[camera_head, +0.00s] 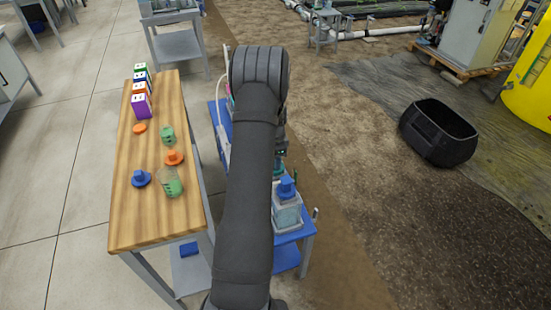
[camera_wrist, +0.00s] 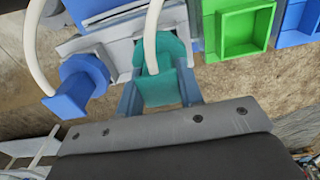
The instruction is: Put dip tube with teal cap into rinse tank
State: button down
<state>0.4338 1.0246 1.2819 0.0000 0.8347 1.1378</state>
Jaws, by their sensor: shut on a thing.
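In the wrist view, the teal cap (camera_wrist: 165,80) of the dip tube sits between the fingers of my gripper (camera_wrist: 160,98), which is shut on it. A white tube (camera_wrist: 151,35) rises from the cap. In the head view, my arm hides most of the gripper; a small teal patch (camera_head: 278,170) shows beside the arm. A pale tank (camera_head: 287,215) with a blue cap (camera_head: 287,188) stands on the blue bench below. I cannot tell which vessel is the rinse tank. The tube's lower end is hidden.
In the wrist view, a blue cap (camera_wrist: 80,86) with its own white tube is close left, and a green open bin (camera_wrist: 246,30) is at the right. A black crate (camera_head: 438,132) stands on the ground right.

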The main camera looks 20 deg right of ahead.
jog(key=c, duration=0.9)
grip_release()
notch_tip(320, 180, up, 18)
jog(key=shift+f, duration=0.25)
